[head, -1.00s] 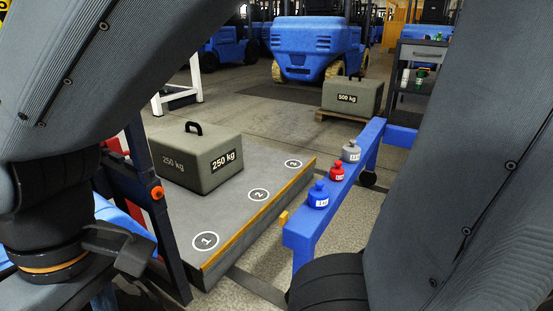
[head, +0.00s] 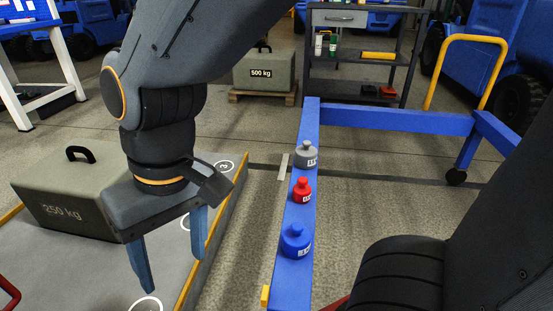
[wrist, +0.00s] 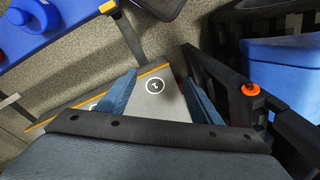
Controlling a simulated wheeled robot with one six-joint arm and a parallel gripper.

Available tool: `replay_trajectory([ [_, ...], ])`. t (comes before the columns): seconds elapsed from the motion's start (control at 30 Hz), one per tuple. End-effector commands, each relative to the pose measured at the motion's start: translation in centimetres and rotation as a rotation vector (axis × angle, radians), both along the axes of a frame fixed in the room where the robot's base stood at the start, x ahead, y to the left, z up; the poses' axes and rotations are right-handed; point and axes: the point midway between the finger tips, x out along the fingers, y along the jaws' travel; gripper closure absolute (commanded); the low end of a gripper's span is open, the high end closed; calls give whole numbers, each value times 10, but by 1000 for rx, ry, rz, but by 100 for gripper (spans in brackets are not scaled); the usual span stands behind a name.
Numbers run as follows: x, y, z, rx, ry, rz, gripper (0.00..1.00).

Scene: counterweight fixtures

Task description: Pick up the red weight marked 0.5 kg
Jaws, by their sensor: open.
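The red weight (head: 301,190) stands upright on the blue beam (head: 297,268), between the blue weight (head: 295,240) nearer to me and the grey weight (head: 306,154) farther off. Its label is too small to read. My gripper (head: 172,262) is open and empty, pointing down over the grey platform, left of the beam and apart from the weights. In the wrist view, my gripper's blue fingers (wrist: 157,98) are spread above the platform circle marked 1.
The grey platform (head: 62,270) with a yellow edge holds a 250 kg block (head: 75,195). A 500 kg block (head: 265,72) stands on a pallet behind. A dark cart (head: 365,60) stands at the back. The beam joins a blue frame at right. Floor right of the beam is clear.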

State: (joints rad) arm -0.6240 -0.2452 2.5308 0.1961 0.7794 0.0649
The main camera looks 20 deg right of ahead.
Motion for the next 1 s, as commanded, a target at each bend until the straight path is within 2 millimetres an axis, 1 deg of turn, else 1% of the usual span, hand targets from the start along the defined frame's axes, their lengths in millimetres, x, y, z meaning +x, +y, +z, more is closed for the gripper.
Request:
replay_trajectory([
  [0.03, 11, -5, 10, 0, 23, -89, 41],
  [0.07, 20, -9, 13, 0, 34, -150, 41],
  [0.1, 32, -15, 17, 3, 54, -244, 41],
  [0.17, 53, -28, 22, 7, 84, -391, 41],
  [0.2, 66, -38, 25, 11, 104, -493, 41],
  [0.27, 86, -55, 27, 18, 132, -641, 41],
  [0.3, 98, -68, 27, 21, 152, -741, 41],
  [0.37, 115, -89, 28, 29, 181, -891, 41],
  [0.4, 125, -104, 27, 33, 200, -990, 41],
  [0.47, 139, -129, 26, 41, 228, -1140, 41],
  [0.53, 152, -161, 23, 49, 263, -1314, 41],
  [0.57, 156, -176, 21, 54, 277, -1389, 41],
  [0.6, 161, -195, 18, 59, 297, -1485, 41],
  [0.67, 165, -224, 13, 68, 325, -1627, 41],
  [0.7, 167, -243, 10, 73, 342, -1713, 41],
  [0.8, 167, -283, 1, 84, 380, -1899, 41],
  [0.9, 164, -312, -7, 95, 407, -2032, 41],
  [1.0, 161, -329, -13, 101, 423, -2113, 41],
])
